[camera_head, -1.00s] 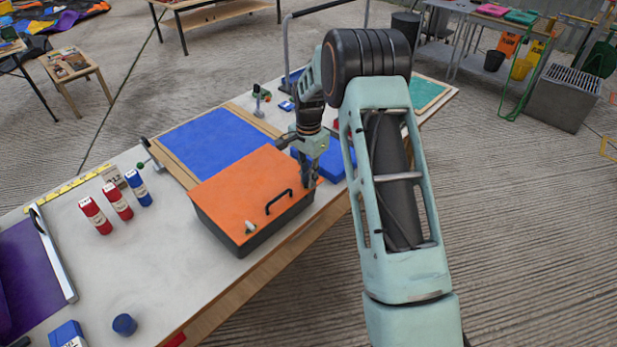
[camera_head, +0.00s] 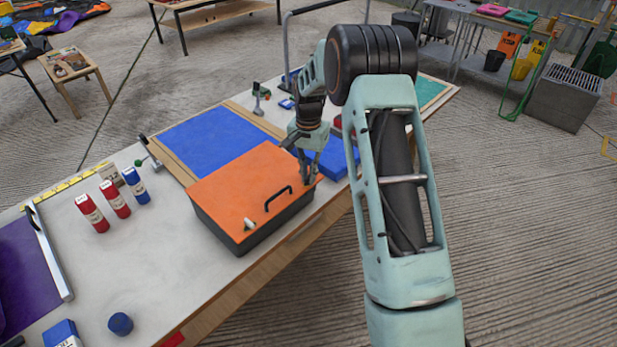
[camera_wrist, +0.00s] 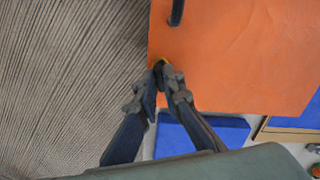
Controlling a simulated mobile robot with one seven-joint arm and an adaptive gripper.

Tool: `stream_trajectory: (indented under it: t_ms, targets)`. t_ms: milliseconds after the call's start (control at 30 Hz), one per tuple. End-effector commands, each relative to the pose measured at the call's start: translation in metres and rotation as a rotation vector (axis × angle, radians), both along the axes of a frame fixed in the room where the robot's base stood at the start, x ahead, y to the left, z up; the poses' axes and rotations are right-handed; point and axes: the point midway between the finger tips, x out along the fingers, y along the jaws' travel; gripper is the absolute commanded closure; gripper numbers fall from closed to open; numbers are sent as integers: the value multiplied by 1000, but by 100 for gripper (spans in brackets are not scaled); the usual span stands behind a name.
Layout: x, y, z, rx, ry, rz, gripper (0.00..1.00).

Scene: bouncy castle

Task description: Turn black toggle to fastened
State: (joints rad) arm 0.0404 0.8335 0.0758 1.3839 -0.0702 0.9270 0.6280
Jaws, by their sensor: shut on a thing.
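A dark box with an orange lid (camera_head: 240,185) stands on the table, with a black handle (camera_head: 279,198) on top. My gripper (camera_head: 308,181) points down at the lid's far right corner. In the wrist view, my gripper's fingertips (camera_wrist: 160,73) are closed together at the lid's edge, around the small black toggle (camera_wrist: 159,62). A bit of yellow shows beside it. The fingers hide most of the toggle, so I cannot tell which way it is turned. A second, pale toggle (camera_head: 249,224) sits at the lid's near edge.
A blue panel (camera_head: 215,138) in a wooden frame lies behind the box, and a blue slab (camera_head: 330,160) lies beyond my gripper. Red and blue bottles (camera_head: 115,198) stand to the left. A blue cup (camera_head: 121,323) is at the front.

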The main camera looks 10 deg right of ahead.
Motion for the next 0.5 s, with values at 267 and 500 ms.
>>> stream_trajectory:
  t_ms: [267, 500]
  targets:
    - [0, 0, -1, 0, -1, 264, 100]
    - [0, 0, -1, 0, -1, 492, 100]
